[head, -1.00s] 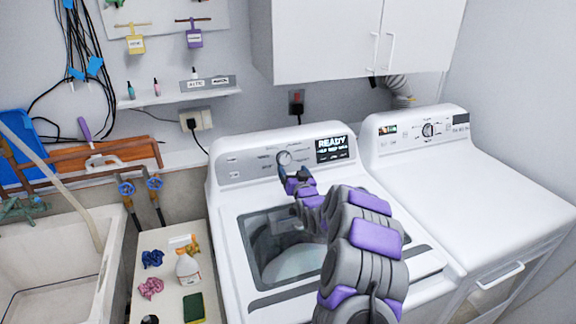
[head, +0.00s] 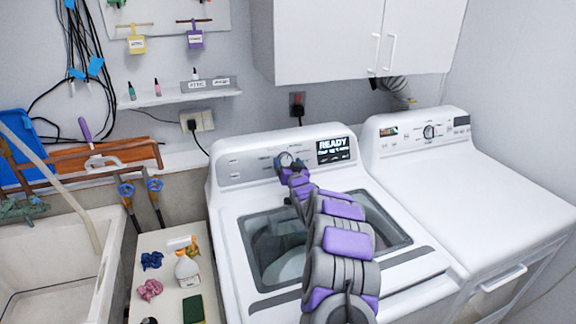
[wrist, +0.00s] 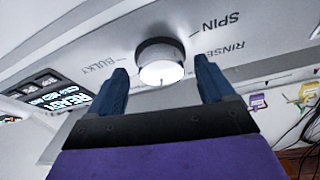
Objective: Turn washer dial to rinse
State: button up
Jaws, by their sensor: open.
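The washer (head: 222,215) stands in the middle of the head view, with its dial on the back panel left of a lit screen (head: 337,150) reading READY. In the wrist view the round dial (wrist: 160,62) has a metal rim and bright face. Labels BULKY, SPIN and RINSE (wrist: 225,49) surround it; RINSE is at its right. My gripper (wrist: 163,85) is open, its two blue fingers pointing at the panel on either side of the dial's lower part. I cannot tell whether they touch it. In the head view my gripper (head: 290,165) covers part of the dial.
A dryer (head: 480,190) with its own knob stands right of the washer. A white cabinet (head: 340,40) hangs above. A side table (head: 155,240) with a bottle and cloths stands left, beside a sink (head: 60,250).

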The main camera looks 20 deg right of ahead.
jog(key=c, duration=1.1)
jog(key=shift+o, duration=0.2)
jog(key=shift+n+p, duration=0.3)
jog(key=n+p, duration=0.1)
jog(key=n+y+p, duration=0.1)
jog(key=n, duration=0.1)
jog(key=shift+d+y+p, duration=0.2)
jog(key=shift+y+p, duration=0.1)
jog(key=n+y+p, duration=0.1)
jog(key=n+p, duration=0.1)
jog(key=n, duration=0.1)
jog(key=n+y+p, duration=0.1)
jog(key=n+p, duration=0.1)
jog(key=n, duration=0.2)
jog(key=shift+d+r+g+y, duration=0.15)
jog(key=shift+d+g+y, duration=0.05)
jog(key=shift+g+y, duration=0.1)
jog(key=n+g+y+p, duration=0.1)
jog(key=n+p, duration=0.1)
jog(key=n, duration=0.1)
jog(key=n+g+y+p, duration=0.1)
jog(key=n+p, duration=0.1)
jog(key=n, duration=0.2)
jog(key=shift+d+r, duration=0.1)
jog(key=shift+r, duration=0.05)
jog(key=n+g+p, duration=0.1)
jog(key=n, duration=0.2)
jog(key=shift+p, duration=0.4)
jog(key=shift+n, duration=0.4)
